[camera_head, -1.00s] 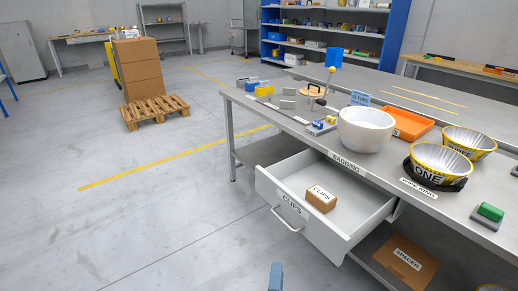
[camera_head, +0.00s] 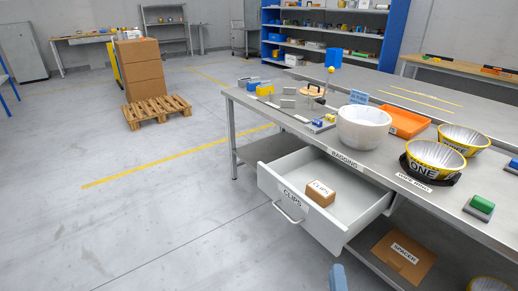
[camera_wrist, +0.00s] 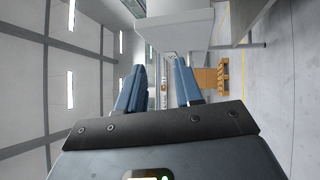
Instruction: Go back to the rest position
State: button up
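My gripper (camera_wrist: 160,88) shows in the wrist view with its two blue fingers apart and nothing between them. In the head view only a blue-grey tip of my arm's end (camera_head: 338,278) shows at the bottom edge, in front of the open drawer and apart from it. The drawer (camera_head: 283,217), labelled CLIPS, is pulled out from under the workbench (camera_head: 405,178). A small brown box (camera_head: 320,192) labelled CLIPS lies inside it.
A white bowl (camera_head: 363,128), an orange tray (camera_head: 403,121) and yellow-banded bowls (camera_head: 436,164) stand on the bench. A SPACER box (camera_head: 403,257) sits on the lower shelf. A pallet with cartons (camera_head: 141,72) stands at the back left. The floor at left is clear.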

jog(key=s+d+r+y, duration=0.2)
jog(key=s+d+r, duration=0.1)
jog(key=s+d, duration=0.55)
jog(key=s+d+r+m+g+y+p, duration=0.1)
jog(key=s+d+r+m+g, duration=0.2)
jog(key=s, duration=0.9)
jog(key=s+a+r+m+g, duration=0.1)
jog(key=s+a+r+m, duration=0.2)
jog(key=s+r, duration=0.3)
jog(key=s+a+r+m, duration=0.3)
jog(key=s+r+m, duration=0.3)
jog(key=s, duration=0.1)
jog(key=s+a+r+m+g+h+p, duration=0.1)
jog(key=s+a+r+m, duration=0.3)
jog(key=s+r+m, duration=0.1)
jog(key=s+r, duration=0.1)
jog(key=s, duration=0.1)
jog(key=shift+s+r+g, duration=0.15)
jog(key=shift+s+g, duration=0.15)
jog(key=shift+s, duration=0.05)
